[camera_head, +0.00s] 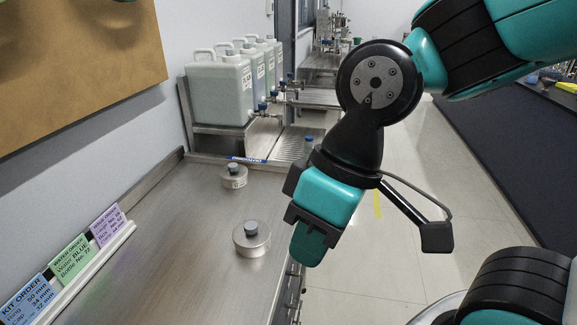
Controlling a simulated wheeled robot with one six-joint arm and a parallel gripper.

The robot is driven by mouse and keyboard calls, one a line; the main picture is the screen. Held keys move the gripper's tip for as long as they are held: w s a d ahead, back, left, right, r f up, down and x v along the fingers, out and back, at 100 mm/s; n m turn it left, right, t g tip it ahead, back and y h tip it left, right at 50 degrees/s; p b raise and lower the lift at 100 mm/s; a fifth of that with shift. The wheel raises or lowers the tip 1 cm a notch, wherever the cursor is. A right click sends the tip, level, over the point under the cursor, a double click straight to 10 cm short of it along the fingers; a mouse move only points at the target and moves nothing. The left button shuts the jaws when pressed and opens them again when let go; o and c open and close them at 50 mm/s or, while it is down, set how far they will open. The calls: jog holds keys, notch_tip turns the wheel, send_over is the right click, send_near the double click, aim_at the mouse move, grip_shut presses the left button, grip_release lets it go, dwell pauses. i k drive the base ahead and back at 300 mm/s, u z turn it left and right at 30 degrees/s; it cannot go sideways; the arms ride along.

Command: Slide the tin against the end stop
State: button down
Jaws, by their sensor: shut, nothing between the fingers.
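The nearer tin (250,243) is left of my gripper; the farther tin (234,180) stands near the bench's far end and bears a small label. I cannot tell which one the task means. My gripper (309,246) is shut and empty. It points down by the bench's right edge, apart from both tins in the picture. A raised lip with a blue label (246,160) crosses the far end; I cannot tell whether it is the end stop.
Several large white jugs (219,88) with taps stand on a steel stand behind the far end. Coloured order cards (70,257) stand in a white rail along the left side. The bench between the cards and the tins is clear. Open floor (400,220) lies to the right.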

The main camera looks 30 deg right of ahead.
aim_at(230, 185)
jog(key=z, duration=1.55)
jog(key=i, duration=2.45)
jog(key=u, duration=3.25)
